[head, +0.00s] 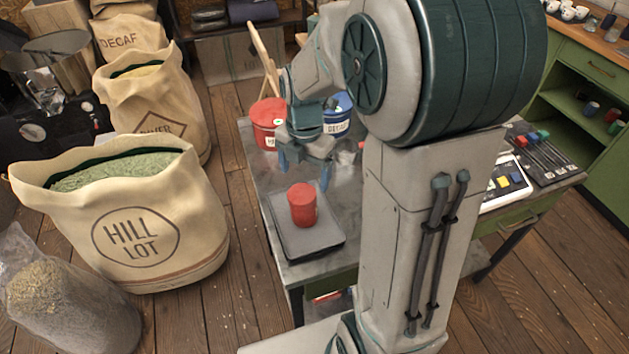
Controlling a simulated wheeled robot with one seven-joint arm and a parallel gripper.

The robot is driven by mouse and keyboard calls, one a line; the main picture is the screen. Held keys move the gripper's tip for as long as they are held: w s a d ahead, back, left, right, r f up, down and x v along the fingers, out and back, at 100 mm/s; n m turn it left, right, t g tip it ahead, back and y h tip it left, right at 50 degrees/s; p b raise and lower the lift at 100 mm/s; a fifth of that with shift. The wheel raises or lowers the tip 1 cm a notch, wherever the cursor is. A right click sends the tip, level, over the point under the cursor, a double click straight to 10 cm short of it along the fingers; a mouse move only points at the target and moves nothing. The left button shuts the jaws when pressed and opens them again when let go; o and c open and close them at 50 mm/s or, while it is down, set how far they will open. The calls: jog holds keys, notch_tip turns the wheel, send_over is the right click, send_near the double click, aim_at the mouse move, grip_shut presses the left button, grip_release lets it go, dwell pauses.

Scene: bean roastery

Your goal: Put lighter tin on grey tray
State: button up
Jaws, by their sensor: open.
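A red tin (302,205) stands upright on a flat dark grey tray (322,246) near the front left of the metal table. My gripper (304,173) is open and empty, its fingers pointing down, a little behind and above the red tin and apart from it. No second tin shows clearly, so I cannot compare the tins here. My arm hides the middle of the table.
A red bucket (267,120) and a blue DECAF bucket (338,118) stand at the table's back. Large sacks, one marked HILL LOT (140,238), fill the floor at left.

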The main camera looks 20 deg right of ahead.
jog(key=s+r+m+t, duration=0.2)
jog(key=s+r+m, duration=0.2)
jog(key=m, duration=0.9)
jog(key=s+r+m+t, duration=0.1)
jog(key=s+r+m, duration=0.3)
jog(key=s+m, duration=0.6)
jog(key=shift+s+a+m+t, duration=0.2)
jog(key=shift+m+t, duration=0.2)
jog(key=shift+m, duration=1)
